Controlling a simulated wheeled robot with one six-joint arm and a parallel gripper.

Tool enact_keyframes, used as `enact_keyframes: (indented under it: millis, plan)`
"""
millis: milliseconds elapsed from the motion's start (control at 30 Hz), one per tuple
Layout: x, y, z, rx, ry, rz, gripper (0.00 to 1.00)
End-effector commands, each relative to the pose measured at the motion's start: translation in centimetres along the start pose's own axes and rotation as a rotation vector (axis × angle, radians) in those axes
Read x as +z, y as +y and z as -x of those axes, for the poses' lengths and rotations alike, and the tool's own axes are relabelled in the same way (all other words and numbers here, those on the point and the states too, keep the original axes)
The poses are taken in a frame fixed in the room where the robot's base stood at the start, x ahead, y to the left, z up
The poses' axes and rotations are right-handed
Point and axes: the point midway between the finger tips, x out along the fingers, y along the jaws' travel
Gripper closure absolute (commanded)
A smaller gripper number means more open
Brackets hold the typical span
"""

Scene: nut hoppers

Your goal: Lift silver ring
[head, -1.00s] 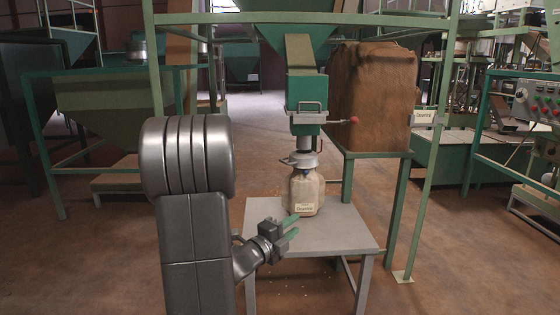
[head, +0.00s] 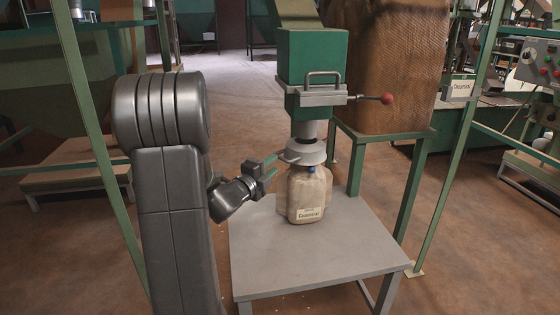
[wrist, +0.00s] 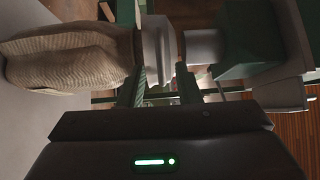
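The silver ring (head: 306,153) sits around the top of the cloth bag (head: 308,190), just under the hopper's grey spout (head: 307,130). A handle-like piece sticks out on its left side. In the wrist view the ring (wrist: 157,45) lies sideways between the bag (wrist: 70,58) and the spout (wrist: 200,46). My gripper (head: 273,167) is open, with green fingers pointing at the ring's left side. In the wrist view my gripper (wrist: 160,88) has its fingers apart and the ring beyond the gap. I cannot tell whether the fingers touch the ring.
The bag stands on a grey table (head: 330,250). Above it hangs the green hopper outlet (head: 311,65) with a bar handle and a red-knobbed lever (head: 387,98). A large brown sack (head: 385,70) stands behind to the right. Green frame posts (head: 440,190) flank the table.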

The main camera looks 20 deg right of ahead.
Motion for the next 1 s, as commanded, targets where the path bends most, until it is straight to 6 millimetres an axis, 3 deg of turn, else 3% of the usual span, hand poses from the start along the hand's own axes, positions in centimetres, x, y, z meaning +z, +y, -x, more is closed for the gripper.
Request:
enact_keyframes:
  millis: [100,300,700,867,1000]
  plan:
    - [-0.1,0.2,-2.4,0.0,0.003,-0.001,0.7]
    - [-0.1,0.1,-4.9,0.001,0.002,0.0,0.7]
    - [0.0,0.0,-5.7,0.001,0.0,0.0,0.7]
    - [0.0,0.0,-5.7,0.001,0.0,0.0,0.99]
    - [0.0,0.0,-5.6,0.001,0.0,0.0,1.0]
